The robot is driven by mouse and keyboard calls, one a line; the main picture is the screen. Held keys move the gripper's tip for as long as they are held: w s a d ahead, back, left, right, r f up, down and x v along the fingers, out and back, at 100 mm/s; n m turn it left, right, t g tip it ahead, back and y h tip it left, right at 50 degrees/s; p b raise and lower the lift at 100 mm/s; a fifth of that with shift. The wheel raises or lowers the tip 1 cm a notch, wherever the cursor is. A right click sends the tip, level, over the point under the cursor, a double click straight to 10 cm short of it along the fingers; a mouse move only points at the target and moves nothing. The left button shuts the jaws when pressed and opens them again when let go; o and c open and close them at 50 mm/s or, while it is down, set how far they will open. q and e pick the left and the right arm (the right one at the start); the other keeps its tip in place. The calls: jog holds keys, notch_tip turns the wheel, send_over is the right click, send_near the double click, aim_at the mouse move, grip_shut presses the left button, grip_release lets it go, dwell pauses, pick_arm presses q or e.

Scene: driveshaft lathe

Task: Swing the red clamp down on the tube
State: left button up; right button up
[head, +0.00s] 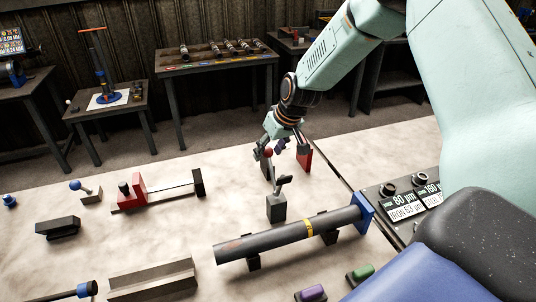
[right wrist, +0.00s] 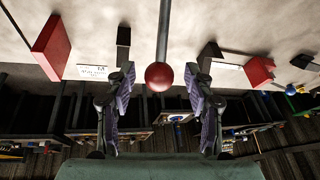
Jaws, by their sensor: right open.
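The red clamp has a red ball knob (head: 268,152) on a raised lever above a grey block (head: 276,208). The lever stands up, clear of the tube. The grey tube (head: 270,240) with a yellow band lies on dark supports in front of the clamp. My right gripper (head: 283,148) is open at the knob. In the right wrist view the red knob (right wrist: 159,77) sits between the tips of my open right gripper (right wrist: 159,86), with a gap on each side. My left gripper is not in view.
A blue end plate (head: 365,212) stands at the tube's right end. A red upright block (head: 304,158) is just behind the gripper. A display panel (head: 408,202) is at right. Purple (head: 311,293) and green (head: 361,272) pieces lie in front.

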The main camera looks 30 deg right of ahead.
jog(key=shift+x, duration=1.05)
jog(key=shift+s+r, duration=0.1)
jog(key=shift+r, duration=0.2)
jog(key=shift+c, duration=0.9)
jog(key=shift+w+d+f, duration=0.1)
jog(key=shift+w+f, duration=0.05)
jog(key=shift+w, duration=0.1)
jog(key=c, duration=0.5)
jog(key=shift+s, duration=0.1)
grip_shut()
